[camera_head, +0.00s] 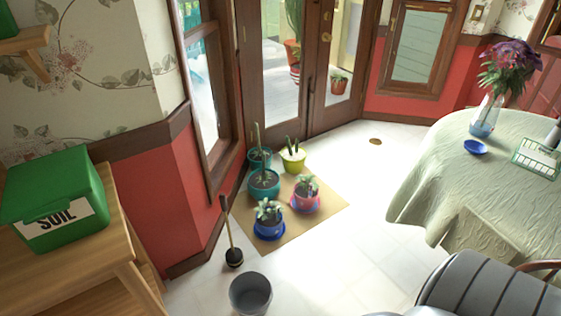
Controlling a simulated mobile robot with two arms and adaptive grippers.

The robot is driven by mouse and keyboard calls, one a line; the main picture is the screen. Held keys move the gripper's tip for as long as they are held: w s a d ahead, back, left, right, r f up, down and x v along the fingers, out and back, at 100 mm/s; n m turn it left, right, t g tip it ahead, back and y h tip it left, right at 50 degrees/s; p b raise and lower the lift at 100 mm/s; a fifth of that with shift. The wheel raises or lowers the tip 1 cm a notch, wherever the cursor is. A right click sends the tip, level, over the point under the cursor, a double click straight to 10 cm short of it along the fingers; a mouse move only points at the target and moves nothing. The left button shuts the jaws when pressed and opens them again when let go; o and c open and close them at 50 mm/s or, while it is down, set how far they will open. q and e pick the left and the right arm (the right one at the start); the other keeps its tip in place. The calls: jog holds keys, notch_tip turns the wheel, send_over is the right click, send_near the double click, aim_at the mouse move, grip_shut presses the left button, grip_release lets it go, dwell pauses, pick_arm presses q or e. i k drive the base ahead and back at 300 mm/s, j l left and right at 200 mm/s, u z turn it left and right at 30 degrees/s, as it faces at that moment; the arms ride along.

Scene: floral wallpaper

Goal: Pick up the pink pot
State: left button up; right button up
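A pink pot (305,201) with a small green plant stands on a tan mat (330,219) on the floor, near the middle of the view. A blue pot (269,229) on a blue saucer stands close to its lower left. A teal pot (264,185) is to its left, with another teal pot (260,160) behind that. A yellow-green pot (293,160) stands behind the pink pot. Neither of my grippers shows in the head view.
A wooden shelf unit with a green soil box (60,205) is at the left. A plunger-like tool (233,255) and a dark grey bucket (250,294) stand in front of the mat. A cloth-covered table (430,180) and a dark chair (485,292) are at the right. White floor is clear between.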

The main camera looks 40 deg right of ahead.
aim_at(306, 192)
jog(key=i+l, duration=0.15)
jog(key=l, duration=0.2)
jog(key=i+l+u, duration=0.15)
jog(key=l, duration=0.25)
jog(key=i+l, duration=0.15)
jog(key=l, duration=0.25)
jog(key=i+l+u, duration=0.15)
jog(key=l, duration=0.6)
jog(key=i+l+u, duration=0.1)
jog(key=l, duration=0.3)
jog(key=i, duration=0.1)
